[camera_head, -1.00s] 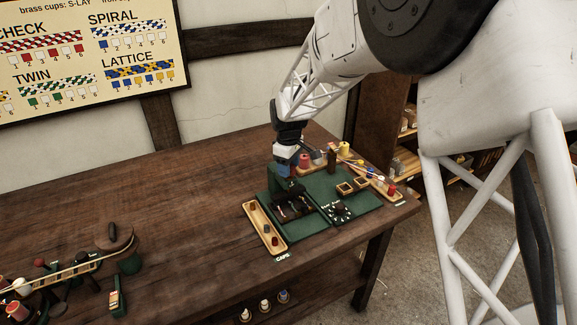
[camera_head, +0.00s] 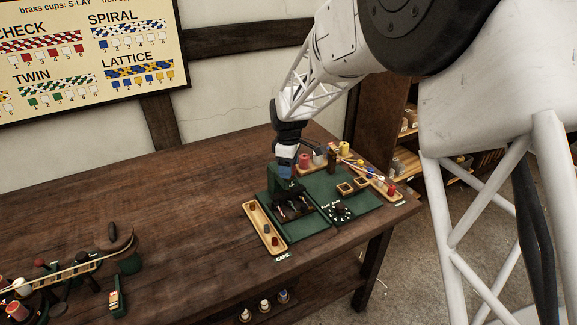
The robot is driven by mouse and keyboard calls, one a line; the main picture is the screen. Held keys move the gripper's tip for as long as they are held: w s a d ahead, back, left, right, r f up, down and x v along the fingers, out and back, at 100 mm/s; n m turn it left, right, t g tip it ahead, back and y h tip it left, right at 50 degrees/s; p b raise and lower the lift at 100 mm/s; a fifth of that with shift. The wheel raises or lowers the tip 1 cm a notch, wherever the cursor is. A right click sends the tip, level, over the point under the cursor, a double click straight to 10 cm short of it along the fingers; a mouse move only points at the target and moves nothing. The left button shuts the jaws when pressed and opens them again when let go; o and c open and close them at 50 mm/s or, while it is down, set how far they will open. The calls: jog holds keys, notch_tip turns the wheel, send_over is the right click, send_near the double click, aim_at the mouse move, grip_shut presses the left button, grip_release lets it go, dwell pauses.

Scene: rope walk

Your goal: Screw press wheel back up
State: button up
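The green press (camera_head: 281,180) stands at the back left of the green mat, on the dark wooden table. My gripper (camera_head: 286,175) points down at the top of the press. Its wrist is white, blue and black. The press wheel cannot be made out, as the gripper covers that spot. The fingers are too small and hidden to tell whether they are open, shut or touching the wheel. Dark fittings with small pale parts (camera_head: 293,207) lie in front of the press.
A wooden tray of caps (camera_head: 254,214) lies left of the mat (camera_head: 318,187). A rope machine (camera_head: 58,275) stands at far left. The table middle is clear.

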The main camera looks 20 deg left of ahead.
jog(key=shift+o, duration=1)
jog(key=shift+r, duration=3.9)
